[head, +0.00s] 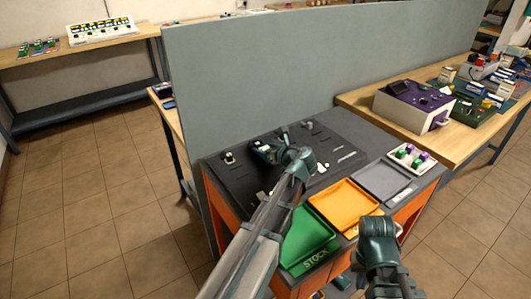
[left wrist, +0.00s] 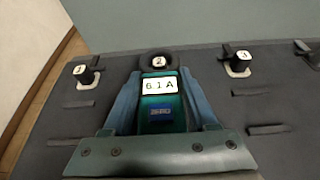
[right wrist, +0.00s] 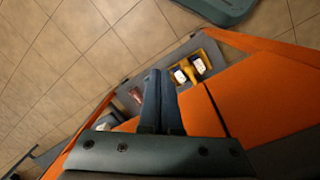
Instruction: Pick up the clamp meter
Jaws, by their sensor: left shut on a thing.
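The clamp meter (left wrist: 160,108) is a teal body with a lit display reading 6.1 A and a blue label. It stands between the two fingers of my left gripper (left wrist: 158,100), which is shut on it. A dark ring shape at its far end surrounds the label of post 2 (left wrist: 158,61); I cannot tell whether the jaw encircles the post. In the head view my left gripper (head: 266,151) is over the dark panel top, and the meter is mostly hidden there. My right gripper (right wrist: 158,100) is shut and empty, low in front of the orange cabinet.
Post 1 (left wrist: 86,72) and post 3 (left wrist: 238,63) flank the meter. The dark panel (head: 225,178) backs onto a grey partition (head: 300,60). Green (head: 308,243), orange (head: 345,205) and grey (head: 382,180) trays lie nearer, with a white parts tray (head: 425,170) at right.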

